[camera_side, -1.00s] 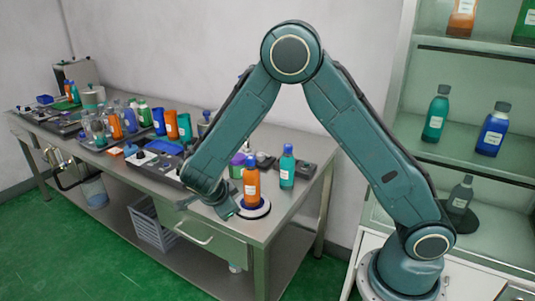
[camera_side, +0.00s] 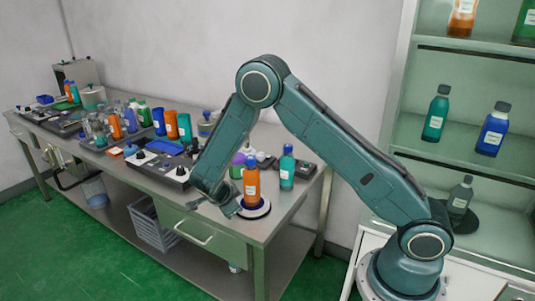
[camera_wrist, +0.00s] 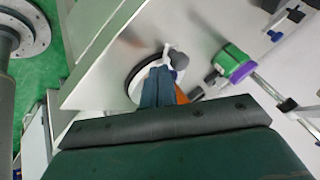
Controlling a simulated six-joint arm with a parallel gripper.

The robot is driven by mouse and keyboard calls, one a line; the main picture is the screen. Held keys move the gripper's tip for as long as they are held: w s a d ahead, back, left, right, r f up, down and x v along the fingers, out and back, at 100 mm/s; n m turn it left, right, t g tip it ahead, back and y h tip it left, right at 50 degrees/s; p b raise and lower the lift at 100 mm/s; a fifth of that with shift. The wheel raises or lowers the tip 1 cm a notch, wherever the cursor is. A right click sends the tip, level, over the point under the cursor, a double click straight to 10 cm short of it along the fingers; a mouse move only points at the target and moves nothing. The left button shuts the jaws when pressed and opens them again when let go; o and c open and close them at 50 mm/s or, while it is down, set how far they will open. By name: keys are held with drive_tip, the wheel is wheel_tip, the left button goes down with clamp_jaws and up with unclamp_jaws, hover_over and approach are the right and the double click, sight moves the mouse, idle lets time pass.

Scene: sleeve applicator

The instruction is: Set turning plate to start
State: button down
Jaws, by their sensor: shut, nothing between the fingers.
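The turning plate (camera_side: 262,211) is a round disc with a dark rim at the near right corner of the steel table. An orange bottle (camera_side: 251,186) with a blue cap stands upright on it. My gripper (camera_side: 233,209) is low at the plate's left edge, its fingers shut and empty. In the wrist view the shut fingers (camera_wrist: 158,85) lie over the plate (camera_wrist: 131,79) and hide part of it. A pale piece with a grey knob (camera_wrist: 178,60) shows just beyond the fingertips. Whether the fingers touch the plate I cannot tell.
A teal bottle (camera_side: 287,168) stands behind the plate on the right. A grey control box (camera_side: 160,169) with black knobs and several bottles fill the table to the left. A glass shelf unit (camera_side: 410,165) with bottles stands at the right.

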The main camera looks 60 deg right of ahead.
drive_tip(key=shift+w+d, duration=0.15)
drive_tip(key=shift+w, duration=0.1)
idle(0.3)
drive_tip(key=shift+w, duration=0.15)
drive_tip(key=shift+w+d+m+g, duration=0.3)
drive_tip(key=shift+w+m+g, duration=0.2)
drive_tip(key=shift+m, duration=0.35)
drive_tip(key=shift+w+d+m+g, duration=0.25)
drive_tip(key=shift+w+m+g, duration=0.2)
drive_tip(key=shift+m, duration=0.4)
drive_tip(key=shift+w+d, duration=0.35)
drive_tip(key=shift+w, duration=0.05)
